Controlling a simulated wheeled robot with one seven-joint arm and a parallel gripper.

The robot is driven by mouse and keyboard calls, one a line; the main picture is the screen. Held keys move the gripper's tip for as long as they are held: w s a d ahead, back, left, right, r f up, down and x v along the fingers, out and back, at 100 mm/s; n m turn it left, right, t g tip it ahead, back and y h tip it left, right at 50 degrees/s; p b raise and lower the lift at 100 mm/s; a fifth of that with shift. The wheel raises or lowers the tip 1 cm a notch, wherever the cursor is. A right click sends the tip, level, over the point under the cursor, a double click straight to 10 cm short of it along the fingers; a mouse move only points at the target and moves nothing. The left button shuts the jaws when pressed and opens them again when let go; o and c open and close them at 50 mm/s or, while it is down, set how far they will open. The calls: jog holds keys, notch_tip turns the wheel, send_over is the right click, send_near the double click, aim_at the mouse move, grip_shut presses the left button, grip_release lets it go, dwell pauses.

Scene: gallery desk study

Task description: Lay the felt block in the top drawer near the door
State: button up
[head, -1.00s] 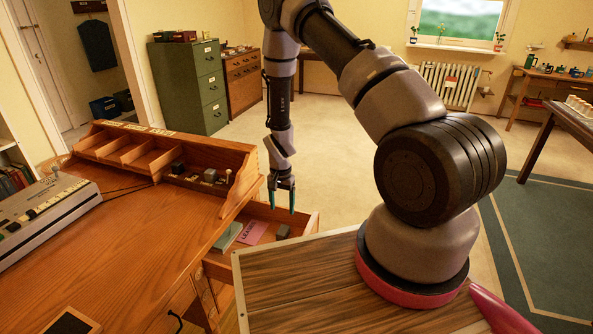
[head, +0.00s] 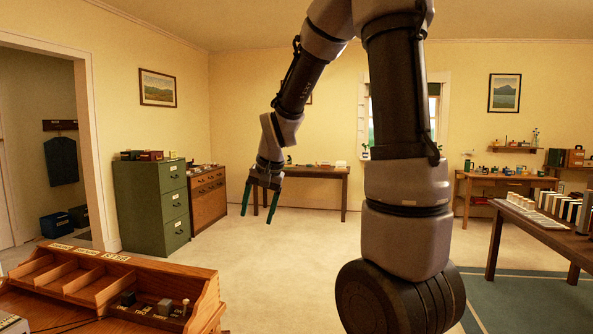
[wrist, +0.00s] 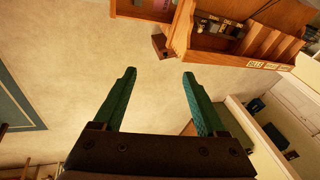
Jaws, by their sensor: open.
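My gripper (head: 258,217) hangs in the air beyond the desk's right end, fingers apart and pointing down. In the wrist view the gripper (wrist: 159,73) is open, with only pale floor between its green fingers. The head view does not take in this drawer now. I cannot tell which block is felt; small dark and grey blocks (head: 165,306) stand in the desk's organizer.
The desk organizer (head: 88,258) stands at lower left. A green filing cabinet (head: 150,205) with shut drawers stands near the doorway, beside a wooden drawer cabinet (head: 208,200). A table (head: 318,172) stands at the back wall, another (head: 545,212) at right. Mid-floor is clear.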

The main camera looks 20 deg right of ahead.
jog(key=s+d+r+t, duration=0.1)
jog(key=s+r, duration=0.5)
jog(key=s, duration=0.3)
jog(key=s+d+r+n+t, duration=0.1)
jog(key=s+d+r+t, duration=0.1)
jog(key=s+r, duration=0.5)
jog(key=s, duration=0.2)
jog(key=shift+s+r, duration=0.3)
